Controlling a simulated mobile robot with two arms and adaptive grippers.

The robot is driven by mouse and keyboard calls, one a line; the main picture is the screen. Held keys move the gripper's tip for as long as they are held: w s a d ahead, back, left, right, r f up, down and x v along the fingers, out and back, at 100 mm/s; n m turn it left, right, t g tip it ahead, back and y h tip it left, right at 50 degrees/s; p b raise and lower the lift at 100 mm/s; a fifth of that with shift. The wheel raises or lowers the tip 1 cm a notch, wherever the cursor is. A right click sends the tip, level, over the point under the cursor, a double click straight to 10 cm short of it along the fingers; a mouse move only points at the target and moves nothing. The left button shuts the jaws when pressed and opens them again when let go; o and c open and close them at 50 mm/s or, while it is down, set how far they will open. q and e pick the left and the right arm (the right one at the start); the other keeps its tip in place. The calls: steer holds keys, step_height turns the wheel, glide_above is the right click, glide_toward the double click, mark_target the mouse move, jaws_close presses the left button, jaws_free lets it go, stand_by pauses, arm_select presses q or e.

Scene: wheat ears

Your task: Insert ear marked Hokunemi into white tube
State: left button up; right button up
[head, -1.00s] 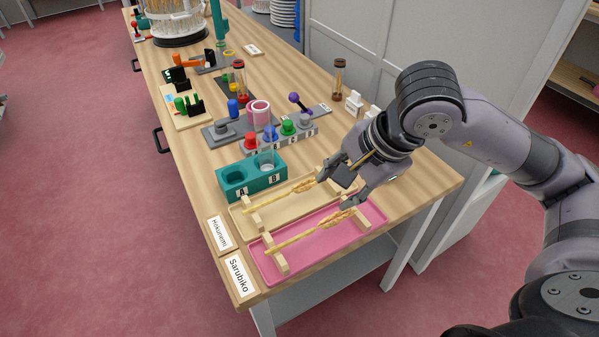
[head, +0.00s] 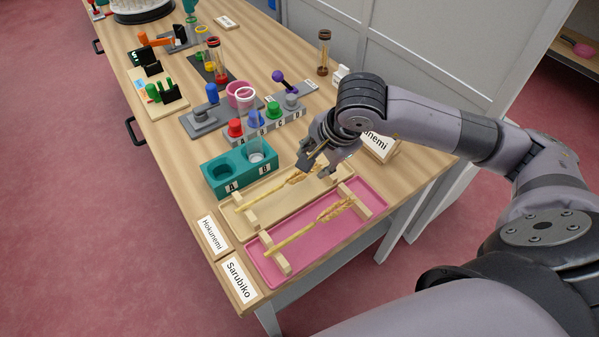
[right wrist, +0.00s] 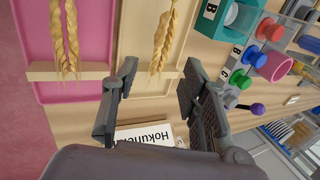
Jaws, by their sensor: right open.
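The Hokunemi ear, golden on a long stalk (head: 262,192), lies across wooden rests in the tan tray (head: 240,226), next to the Hokunemi label (head: 212,234). Its head (right wrist: 164,38) shows in the right wrist view. The clear tube with a white base (head: 255,147) stands upright in hole B of the teal rack (head: 224,188). My right gripper (head: 319,168) is over the far end of the tan tray near the ear's head. In the right wrist view its fingers (right wrist: 157,78) are apart, with nothing between them. My left gripper is out of view.
A similar ear (head: 310,222) lies in the pink tray (head: 340,232) beside the Sarubiko label (head: 238,281). Colored stoppers (head: 254,119) and a pink ring (head: 241,94) stand beyond the rack. A cabinet wall borders the table's right side.

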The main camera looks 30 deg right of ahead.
mark_target(300, 178)
steer(key=p+x, duration=0.1)
steer(key=x, duration=0.4)
steer(key=shift+w+d+f, duration=0.1)
steer(key=shift+w+f, duration=0.05)
steer(key=shift+f, duration=0.1)
steer(key=shift+w+f, duration=0.15)
steer(key=shift+f, duration=0.15)
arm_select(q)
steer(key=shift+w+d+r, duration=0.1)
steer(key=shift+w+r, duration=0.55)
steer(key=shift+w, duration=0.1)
arm_select(e)
steer(key=c, duration=0.9)
steer(key=shift+o, duration=0.2)
steer(key=shift+r, duration=0.1)
